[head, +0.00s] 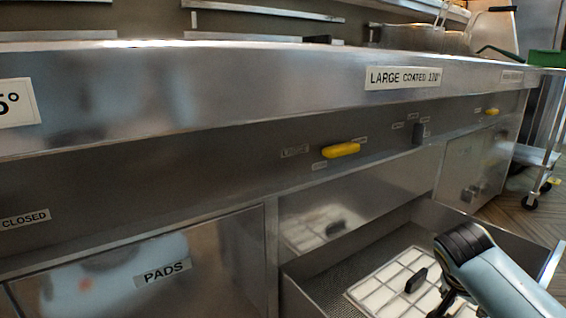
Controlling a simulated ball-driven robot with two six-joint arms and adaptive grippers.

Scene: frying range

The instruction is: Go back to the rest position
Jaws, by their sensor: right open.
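My right arm comes in at the lower right, over an open steel drawer (430,218). Its right gripper (441,303) shows only in part at the bottom edge, a dark shape below the black wrist joint. It is open, and nothing shows between its fingers. A white gridded pad or filter frame (372,291) with a black upright handle (416,281) lies in the drawer, left of the gripper. The arm hides part of the frame's right side. My left gripper is not in view.
The steel fryer front has a yellow lever (341,150) and a second yellow lever (492,111) farther right. A door labelled PADS (166,272) is at the lower left. A wheeled cart (540,157) stands at the far right, with open floor before it.

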